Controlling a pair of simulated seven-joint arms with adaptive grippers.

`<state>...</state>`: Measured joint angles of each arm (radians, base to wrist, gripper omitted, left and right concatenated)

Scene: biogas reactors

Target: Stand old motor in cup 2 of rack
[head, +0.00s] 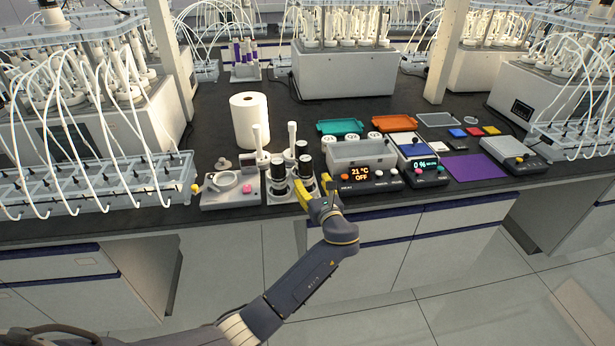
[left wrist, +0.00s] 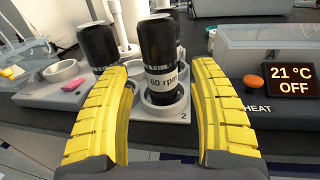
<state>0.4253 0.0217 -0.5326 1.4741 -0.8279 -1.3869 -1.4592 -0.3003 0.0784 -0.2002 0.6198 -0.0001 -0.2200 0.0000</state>
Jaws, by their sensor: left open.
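A black motor with a white "60 rpm" label (left wrist: 158,50) stands upright in the cup marked 2 of the rack (left wrist: 168,114); it also shows in the head view (head: 305,168). A second black motor (left wrist: 97,45) stands to its left in the rack; it shows in the head view too (head: 278,170). My left gripper (head: 314,190) is at the bench's front edge. In the left wrist view, its yellow fingers (left wrist: 165,100) are open on either side of the labelled motor, with gaps showing. Which motor is the old one, I cannot tell. My right gripper is out of view.
A grey tray device with a pink knob (head: 230,190) stands left of the rack. A heater box reading 21 °C OFF (head: 365,180) stands close on the right. A white paper roll (head: 250,122) and upright white rods (head: 292,140) stand behind.

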